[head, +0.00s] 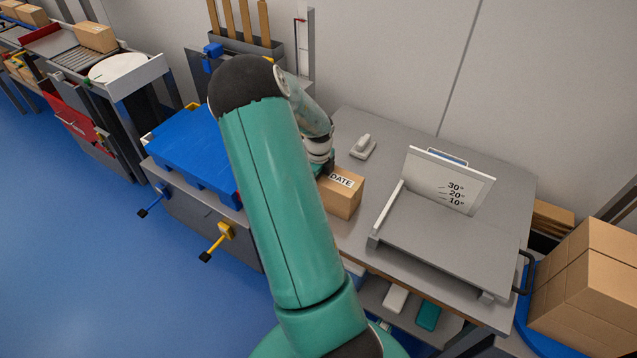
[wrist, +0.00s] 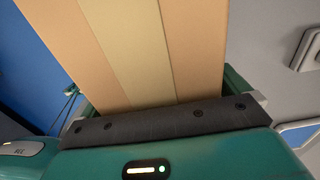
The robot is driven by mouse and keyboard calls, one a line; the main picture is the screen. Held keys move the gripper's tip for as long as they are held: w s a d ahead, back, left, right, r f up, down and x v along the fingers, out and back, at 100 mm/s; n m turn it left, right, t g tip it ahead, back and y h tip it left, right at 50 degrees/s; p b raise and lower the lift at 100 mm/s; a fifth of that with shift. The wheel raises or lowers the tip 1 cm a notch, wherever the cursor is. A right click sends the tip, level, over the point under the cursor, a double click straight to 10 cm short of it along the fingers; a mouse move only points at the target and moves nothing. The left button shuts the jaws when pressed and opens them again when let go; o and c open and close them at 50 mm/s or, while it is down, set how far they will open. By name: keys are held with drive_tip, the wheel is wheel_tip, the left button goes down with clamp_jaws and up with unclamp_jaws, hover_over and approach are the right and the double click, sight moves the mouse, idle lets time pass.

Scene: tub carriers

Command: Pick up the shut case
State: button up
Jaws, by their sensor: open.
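The shut case is a brown cardboard box (head: 343,203) with a white "DATE" label, on the grey bench in the head view. My gripper (head: 324,168) is at the box's far left top end, and my arm hides part of the contact. In the wrist view the box (wrist: 140,50) fills the top middle, with a paler tape strip along it. The gripper's teal sides show at either side of the box, and its dark bar lies across the box's near end. The jaws are open. I cannot tell whether they touch the box.
A grey measuring stand (head: 450,235) with an upright scale plate stands right of the box. A small pale device (head: 363,147) lies behind it. A blue tub (head: 195,150) is left of my arm. Stacked cartons (head: 590,275) stand at the far right.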

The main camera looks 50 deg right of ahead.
drive_tip(key=c, duration=1.9)
drive_tip(key=shift+c, duration=0.2)
drive_tip(key=shift+r, duration=0.1)
